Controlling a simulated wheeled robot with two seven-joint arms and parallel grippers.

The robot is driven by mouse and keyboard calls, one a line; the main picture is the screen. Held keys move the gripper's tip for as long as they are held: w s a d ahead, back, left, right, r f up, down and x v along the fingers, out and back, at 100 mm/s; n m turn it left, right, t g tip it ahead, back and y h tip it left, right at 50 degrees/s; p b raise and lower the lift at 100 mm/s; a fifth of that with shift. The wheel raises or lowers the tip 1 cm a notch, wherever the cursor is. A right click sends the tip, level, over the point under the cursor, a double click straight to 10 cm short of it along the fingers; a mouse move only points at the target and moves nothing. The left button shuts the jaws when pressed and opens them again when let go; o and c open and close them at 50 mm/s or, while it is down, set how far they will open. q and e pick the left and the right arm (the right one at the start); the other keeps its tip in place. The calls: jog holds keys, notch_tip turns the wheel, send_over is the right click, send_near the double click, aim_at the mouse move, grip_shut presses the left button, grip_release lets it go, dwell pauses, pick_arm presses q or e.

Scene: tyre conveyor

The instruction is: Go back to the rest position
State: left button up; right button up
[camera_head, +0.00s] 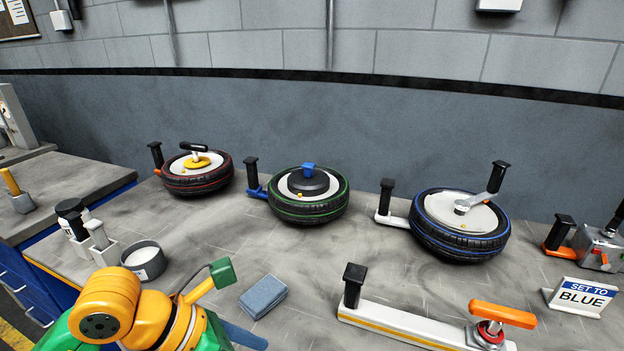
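Part of my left arm (130,315), orange and green, shows at the bottom left, in front of the workbench (340,265). I cannot make out its fingertips, so I cannot tell whether the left gripper is open or shut. My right arm and gripper are not in view. Three tyres lie flat along the back of the bench: one with red lines (198,184) at left, one with green lines (308,210) in the middle, and one with blue lines (460,240) at right. Nothing of my arm touches the tyres.
A round tin (144,261), a blue-grey block (263,296) and a white lever bar with an orange handle (502,315) are on the bench. A sign reading "SET TO BLUE" (582,297) stands at right. A grey wall (300,120) closes the back.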

pick_arm(q)
jog(key=s+d+r+n+g+h, duration=0.15)
jog(key=s+d+r+h, duration=0.35)
jog(key=d+r+h, duration=0.6)
jog(key=w+a+r+n+t+h, duration=0.2)
jog(key=w+a+r+n+t, duration=0.55)
jog(key=n+t, duration=0.75)
jog(key=w+a+f+n+t+y, duration=0.3)
jog(key=w+a+n+t+y, duration=0.3)
jog(key=n+y, duration=0.55)
jog(key=w+a+f+n+g+y, duration=0.1)
jog(key=a+f+n+g+y, duration=0.1)
jog(key=a+f+n+y, duration=0.45)
jog(key=a+f+n+g+y, duration=0.25)
jog(key=f+n, duration=0.35)
jog(key=f, duration=0.3)
jog(key=s+d+f+n+g, duration=0.1)
jog(key=s+f+n+g, duration=0.2)
jog(key=s+f+g, duration=1.45)
jog(key=s+f+t, duration=0.3)
jog(key=f, duration=1.6)
jog(key=s+a+f+g, duration=0.1)
jog(key=s+a+f, duration=0.1)
jog(key=s+f, duration=0.9)
jog(key=shift+s+f, duration=0.35)
jog(key=shift+s, duration=0.75)
